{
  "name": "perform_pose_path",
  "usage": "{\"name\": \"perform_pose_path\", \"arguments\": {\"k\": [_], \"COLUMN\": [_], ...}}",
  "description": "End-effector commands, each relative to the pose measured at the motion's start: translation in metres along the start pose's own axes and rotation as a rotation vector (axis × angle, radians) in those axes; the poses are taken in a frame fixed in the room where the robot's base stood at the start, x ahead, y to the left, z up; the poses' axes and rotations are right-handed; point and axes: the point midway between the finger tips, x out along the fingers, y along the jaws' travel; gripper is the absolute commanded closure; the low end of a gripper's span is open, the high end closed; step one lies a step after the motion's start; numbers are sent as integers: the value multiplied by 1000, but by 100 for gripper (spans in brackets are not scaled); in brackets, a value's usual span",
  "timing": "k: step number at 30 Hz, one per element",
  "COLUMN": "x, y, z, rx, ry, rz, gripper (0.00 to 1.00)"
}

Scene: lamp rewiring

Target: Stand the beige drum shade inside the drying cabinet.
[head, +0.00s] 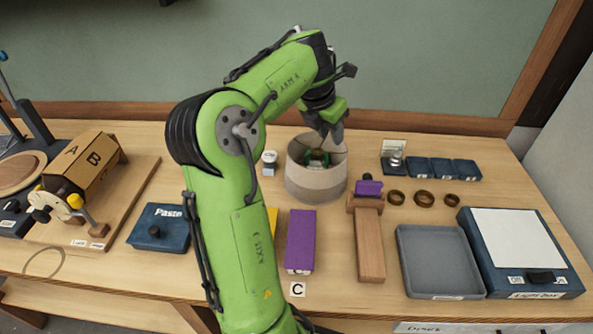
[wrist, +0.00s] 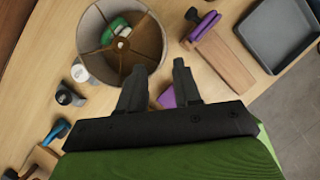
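The beige drum shade (head: 316,182) stands upright on the bench near the back middle, open end up. In the wrist view the shade (wrist: 93,72) shows its dark inner spokes and a green thing inside. My gripper (head: 328,137) is above the shade's far right rim in the head view.
A wooden tool with a purple block (head: 370,240), brown rings (head: 424,198) and a grey tray (head: 440,262) lie to the right. A purple box (head: 301,240) is in front of the shade. A blue paste box (head: 158,228) and a wooden A/B block (head: 85,163) are left.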

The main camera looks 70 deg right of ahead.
Motion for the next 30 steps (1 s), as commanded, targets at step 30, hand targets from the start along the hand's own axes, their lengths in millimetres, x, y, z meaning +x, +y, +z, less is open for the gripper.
{"name": "perform_pose_path", "arguments": {"k": [30], "x": [159], "y": [-2], "z": [3], "rx": [-28], "ry": [-8], "rz": [-15], "gripper": [67]}}
